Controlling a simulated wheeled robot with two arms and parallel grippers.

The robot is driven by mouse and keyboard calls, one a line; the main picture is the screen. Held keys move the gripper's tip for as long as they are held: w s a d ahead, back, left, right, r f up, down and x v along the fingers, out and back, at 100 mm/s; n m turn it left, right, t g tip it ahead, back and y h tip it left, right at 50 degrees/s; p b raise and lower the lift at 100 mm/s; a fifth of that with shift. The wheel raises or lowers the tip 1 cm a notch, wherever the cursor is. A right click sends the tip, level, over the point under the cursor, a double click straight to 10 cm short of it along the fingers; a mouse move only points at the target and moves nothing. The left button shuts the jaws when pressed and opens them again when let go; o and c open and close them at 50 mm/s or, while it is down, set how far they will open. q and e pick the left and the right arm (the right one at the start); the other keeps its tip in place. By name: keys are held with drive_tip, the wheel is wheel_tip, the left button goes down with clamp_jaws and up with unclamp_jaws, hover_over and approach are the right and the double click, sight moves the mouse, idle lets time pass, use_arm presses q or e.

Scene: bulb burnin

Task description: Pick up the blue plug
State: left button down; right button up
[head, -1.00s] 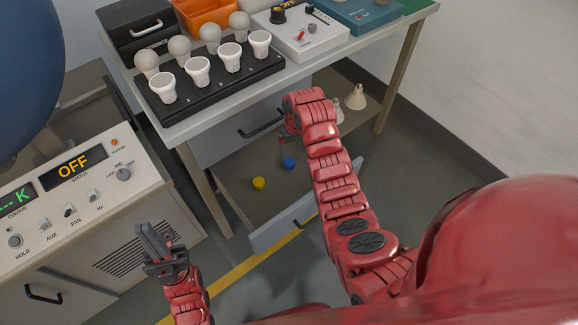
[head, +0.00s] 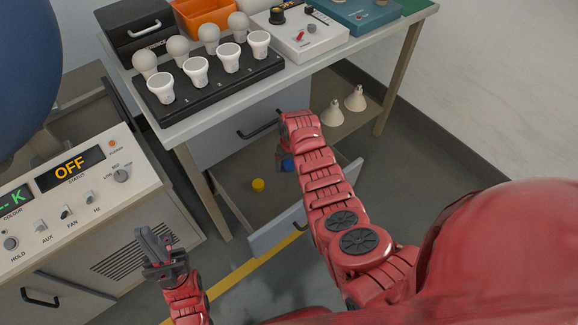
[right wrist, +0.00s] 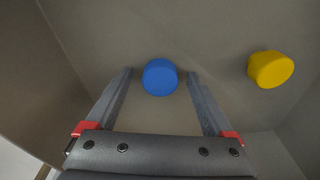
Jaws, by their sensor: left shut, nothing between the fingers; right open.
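The blue plug (head: 288,165) lies in the open drawer (head: 262,239) under the bench, partly hidden by my right arm in the head view. In the right wrist view the blue plug (right wrist: 160,77) is round and sits between and just beyond the tips of my right gripper (right wrist: 160,82). That gripper is open, with no visible contact on the plug. In the head view my right gripper (head: 282,157) is mostly hidden behind its own wrist, over the drawer. My left gripper (head: 152,240) is shut and empty, in front of the panel cabinet.
A yellow plug (head: 258,185) lies in the drawer left of the blue one; it also shows in the right wrist view (right wrist: 270,69). The drawer walls surround both. The bench above carries a black bulb rack (head: 215,88).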

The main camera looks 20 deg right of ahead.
drive_tip(key=shift+f, duration=0.15)
clamp_jaws()
idle(0.4)
